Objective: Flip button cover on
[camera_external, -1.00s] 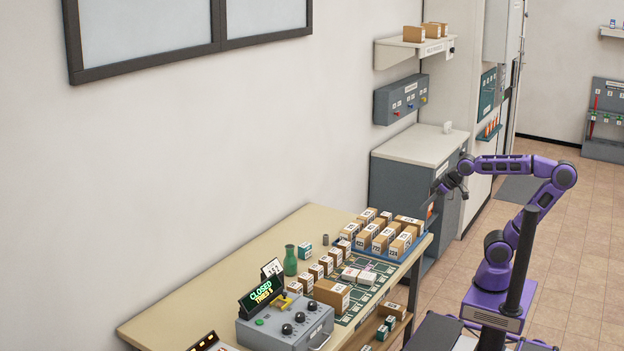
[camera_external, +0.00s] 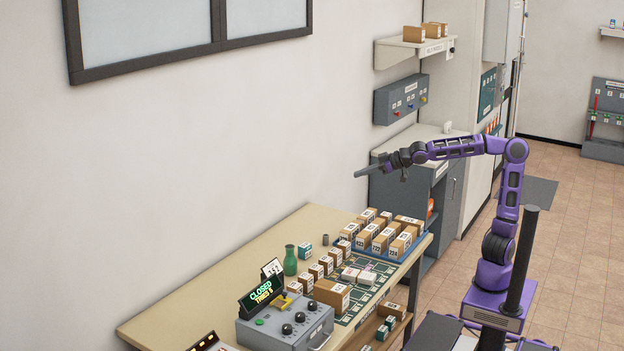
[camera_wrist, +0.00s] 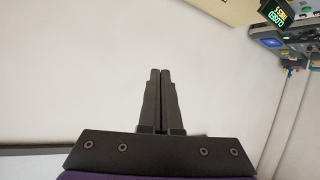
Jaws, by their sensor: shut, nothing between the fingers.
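A grey control box (camera_external: 285,327) stands at the near end of the table, with a lit sign reading CLOSED (camera_external: 262,293) at its back. A green button (camera_external: 260,322), several dark knobs and a small yellow part (camera_external: 294,287) are on the box. I cannot tell which part is the button cover. My gripper (camera_external: 358,174) is shut and empty, high above the far half of the table, pointing left, well apart from the box. In the wrist view the shut fingers (camera_wrist: 160,72) are in the middle; the sign (camera_wrist: 278,12) shows upside down at top right.
A wall panel with buttons (camera_external: 400,99) hangs above a grey cabinet (camera_external: 395,190). The air above the table is clear.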

